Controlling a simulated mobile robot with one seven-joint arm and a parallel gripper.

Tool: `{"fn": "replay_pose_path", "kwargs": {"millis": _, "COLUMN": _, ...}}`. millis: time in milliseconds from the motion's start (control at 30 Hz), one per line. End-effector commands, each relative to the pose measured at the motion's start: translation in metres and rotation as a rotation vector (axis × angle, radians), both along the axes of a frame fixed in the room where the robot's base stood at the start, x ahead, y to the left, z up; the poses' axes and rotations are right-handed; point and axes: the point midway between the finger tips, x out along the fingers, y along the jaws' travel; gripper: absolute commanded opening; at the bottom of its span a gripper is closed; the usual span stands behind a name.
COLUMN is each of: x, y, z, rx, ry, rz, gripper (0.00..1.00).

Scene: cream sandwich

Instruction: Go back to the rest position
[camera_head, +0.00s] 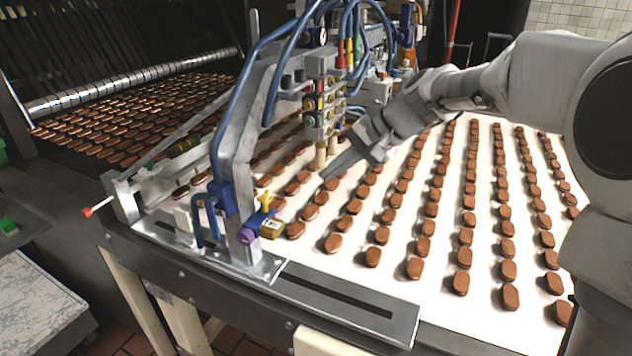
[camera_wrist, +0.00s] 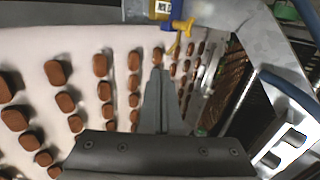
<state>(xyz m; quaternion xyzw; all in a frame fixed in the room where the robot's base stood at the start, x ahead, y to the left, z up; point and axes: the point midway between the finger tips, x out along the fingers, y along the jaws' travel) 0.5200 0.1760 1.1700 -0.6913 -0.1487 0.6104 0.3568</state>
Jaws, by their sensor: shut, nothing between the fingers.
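My gripper (camera_head: 325,177) is in the middle of the head view, reaching in from the right on my arm. Its fingers are together and hold nothing. They point down and left, over the rows of brown biscuits on the white belt (camera_head: 390,290). In the wrist view my gripper (camera_wrist: 158,72) also shows with its fingers closed, pointing toward a yellow and blue fitting. I cannot tell how high the fingertips are above the biscuits.
A metal machine frame (camera_head: 228,150) with blue hoses stands left of my gripper. A yellow and purple fitting (camera_head: 262,222) sits near its foot. A metal rail (camera_head: 345,300) edges the belt in front. More biscuits (camera_head: 130,110) lie at the back left.

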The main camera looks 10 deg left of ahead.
Motion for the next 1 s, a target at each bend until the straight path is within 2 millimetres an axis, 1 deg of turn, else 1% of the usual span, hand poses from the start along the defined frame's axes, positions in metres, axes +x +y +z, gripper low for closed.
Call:
{"fn": "replay_pose_path", "kwargs": {"millis": 33, "x": 0.000, "y": -0.004, "z": 0.005, "rx": 0.000, "ry": -0.003, "rz": -0.001, "gripper": 0.00}}
{"fn": "replay_pose_path", "kwargs": {"millis": 167, "x": -0.005, "y": -0.010, "z": 0.010, "rx": -0.009, "ry": -0.004, "rz": 0.001, "gripper": 0.00}}
{"fn": "replay_pose_path", "kwargs": {"millis": 267, "x": -0.017, "y": -0.015, "z": 0.014, "rx": -0.052, "ry": -0.020, "rz": 0.009, "gripper": 0.00}}
{"fn": "replay_pose_path", "kwargs": {"millis": 367, "x": -0.040, "y": -0.026, "z": 0.018, "rx": -0.135, "ry": -0.052, "rz": 0.021, "gripper": 0.00}}
{"fn": "replay_pose_path", "kwargs": {"millis": 433, "x": -0.061, "y": -0.037, "z": 0.020, "rx": -0.206, "ry": -0.079, "rz": 0.031, "gripper": 0.00}}
{"fn": "replay_pose_path", "kwargs": {"millis": 600, "x": -0.114, "y": -0.069, "z": 0.024, "rx": -0.373, "ry": -0.146, "rz": 0.052, "gripper": 0.00}}
{"fn": "replay_pose_path", "kwargs": {"millis": 667, "x": -0.132, "y": -0.081, "z": 0.025, "rx": -0.428, "ry": -0.168, "rz": 0.057, "gripper": 0.00}}
{"fn": "replay_pose_path", "kwargs": {"millis": 800, "x": -0.174, "y": -0.109, "z": 0.024, "rx": -0.543, "ry": -0.218, "rz": 0.070, "gripper": 0.00}}
{"fn": "replay_pose_path", "kwargs": {"millis": 867, "x": -0.191, "y": -0.121, "z": 0.022, "rx": -0.590, "ry": -0.242, "rz": 0.076, "gripper": 0.00}}
{"fn": "replay_pose_path", "kwargs": {"millis": 1000, "x": -0.229, "y": -0.146, "z": 0.015, "rx": -0.682, "ry": -0.288, "rz": 0.090, "gripper": 0.00}}
